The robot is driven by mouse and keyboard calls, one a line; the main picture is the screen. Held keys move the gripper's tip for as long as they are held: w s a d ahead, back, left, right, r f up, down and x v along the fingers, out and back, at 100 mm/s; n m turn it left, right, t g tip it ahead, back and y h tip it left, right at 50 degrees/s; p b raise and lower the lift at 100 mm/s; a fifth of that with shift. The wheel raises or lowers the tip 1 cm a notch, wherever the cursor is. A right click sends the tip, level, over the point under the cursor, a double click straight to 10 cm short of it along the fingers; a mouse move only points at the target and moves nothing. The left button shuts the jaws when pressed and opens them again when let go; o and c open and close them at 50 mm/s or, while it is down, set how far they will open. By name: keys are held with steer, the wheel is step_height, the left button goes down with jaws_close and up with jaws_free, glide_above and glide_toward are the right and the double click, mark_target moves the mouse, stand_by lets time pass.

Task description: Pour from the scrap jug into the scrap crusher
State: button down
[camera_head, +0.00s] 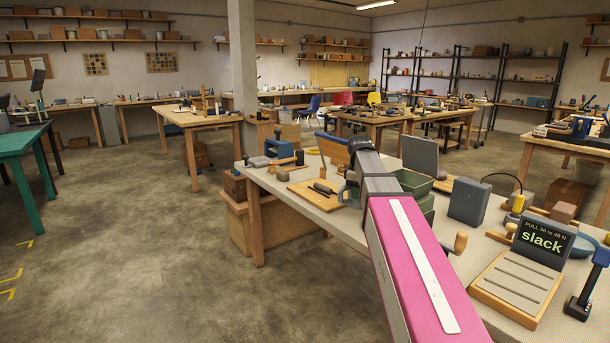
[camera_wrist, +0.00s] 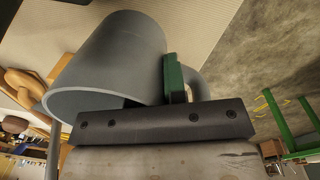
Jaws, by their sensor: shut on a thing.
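The scrap jug is a grey, hollow, cylindrical vessel (camera_wrist: 118,58) with a curved handle (camera_wrist: 198,84), large in the wrist view. Its open mouth faces the lower left of that picture. My gripper (camera_wrist: 182,80) is shut on the jug at its handle side, with a green finger pad between body and handle. The jug's contents are hidden. In the head view my pink arm reaches over the bench and mostly hides the gripper and jug. I cannot tell for sure which thing is the scrap crusher.
The bench (camera_head: 305,203) carries a cutting board (camera_head: 318,195), a green bin (camera_head: 412,182), a grey box (camera_head: 468,201) and a display reading "slack" (camera_head: 541,245) beside a wooden-framed tray. A blue-and-black tool (camera_head: 588,285) stands at the right.

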steer(key=shift+r, duration=2.4)
